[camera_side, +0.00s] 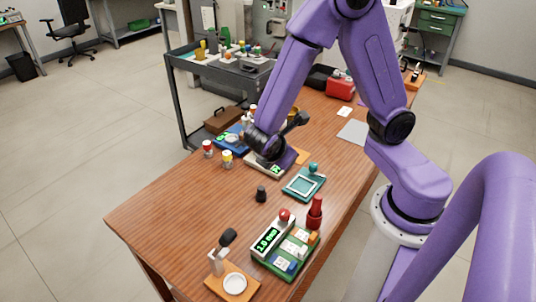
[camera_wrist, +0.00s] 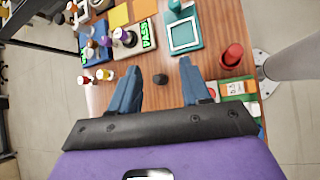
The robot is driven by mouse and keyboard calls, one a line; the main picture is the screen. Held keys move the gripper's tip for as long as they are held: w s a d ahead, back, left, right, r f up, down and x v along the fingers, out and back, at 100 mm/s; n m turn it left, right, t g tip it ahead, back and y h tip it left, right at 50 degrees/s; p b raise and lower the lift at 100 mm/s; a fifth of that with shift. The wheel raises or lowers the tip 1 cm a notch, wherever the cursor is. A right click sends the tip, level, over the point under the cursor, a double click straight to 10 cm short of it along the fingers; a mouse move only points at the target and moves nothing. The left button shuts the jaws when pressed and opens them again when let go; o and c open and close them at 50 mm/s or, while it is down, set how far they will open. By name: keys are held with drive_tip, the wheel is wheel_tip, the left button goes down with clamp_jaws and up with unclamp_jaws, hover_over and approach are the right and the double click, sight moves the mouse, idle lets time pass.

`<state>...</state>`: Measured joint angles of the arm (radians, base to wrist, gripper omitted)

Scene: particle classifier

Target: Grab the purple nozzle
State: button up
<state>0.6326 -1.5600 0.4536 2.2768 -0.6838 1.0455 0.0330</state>
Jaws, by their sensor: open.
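My gripper (camera_wrist: 160,66) is open and empty, with its two blue fingers apart in the wrist view. In the side view it hangs over the middle of the table, largely hidden by the arm. A small dark piece with a purple tint (camera_wrist: 125,37) stands at the upper left in the wrist view, by a green-lit display; I cannot tell for sure that it is the purple nozzle. It is ahead and left of the fingers, not between them. No nozzle shows clearly in the side view.
A teal tray (camera_side: 304,184), a red bottle (camera_side: 315,213), a green board (camera_side: 283,259) and red and yellow jars (camera_side: 227,159) stand around. The table's left front is clear.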

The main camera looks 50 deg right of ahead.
drive_tip(key=w+d+f+n+t+h, duration=0.1)
drive_tip(key=w+f+n, duration=0.1)
drive_tip(key=w+f, duration=0.1)
drive_tip(key=w+d+f+n+t+h, duration=0.1)
drive_tip(key=w+f+n, duration=0.1)
drive_tip(key=w+f, duration=0.1)
drive_tip(key=w+d+f+n+t+h, duration=0.1)
drive_tip(key=w+f+n, duration=0.1)
drive_tip(key=w+f, duration=0.1)
drive_tip(key=shift+f+h, duration=0.4)
drive_tip(key=shift+f, duration=0.25)
drive_tip(key=shift+w+d+f+n+t, duration=0.25)
drive_tip(key=shift+f+n+t, duration=0.15)
drive_tip(key=shift+f+n, duration=0.15)
drive_tip(key=x, duration=1.7)
drive_tip(key=shift+d, duration=0.15)
drive_tip(key=shift+r, duration=0.1)
drive_tip(key=c, duration=0.8)
